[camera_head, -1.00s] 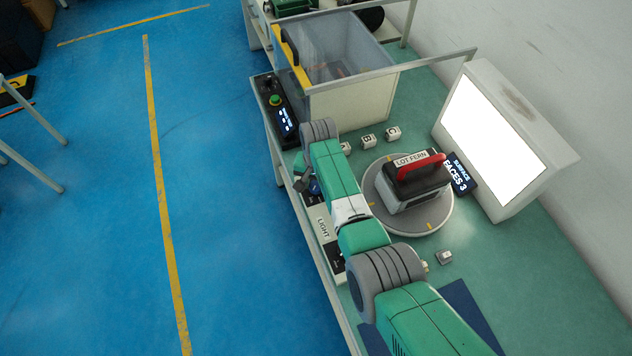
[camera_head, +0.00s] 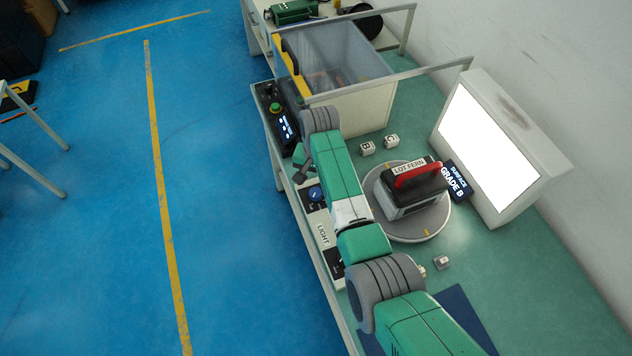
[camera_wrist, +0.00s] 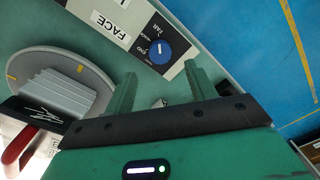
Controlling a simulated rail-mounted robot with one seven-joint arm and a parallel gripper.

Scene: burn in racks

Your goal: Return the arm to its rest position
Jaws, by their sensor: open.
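My arm (camera_head: 343,185) reaches along the left edge of the green workbench (camera_head: 540,270). In the wrist view, my gripper (camera_wrist: 158,88) has its two green fingers spread apart with nothing held. The bench panel with a blue knob (camera_wrist: 158,50) and a "FACE" label lies beyond the fingertips. A small light block (camera_wrist: 158,102) shows partly between the fingers, apart from them. In the head view the fingers are mostly hidden behind the wrist. A dark and grey unit with a red handle (camera_head: 418,174), labelled "LOT FERN", stands on the round turntable (camera_head: 412,229).
A lit white panel (camera_head: 488,148) stands at the right, with a small display (camera_head: 456,180) reading "SURFACE GRADE B". Blocks B (camera_head: 367,148) and C (camera_head: 391,141) sit behind the turntable. A clear-walled bin (camera_head: 350,105) stands at the back under a rail. Another block (camera_head: 441,262) lies in front.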

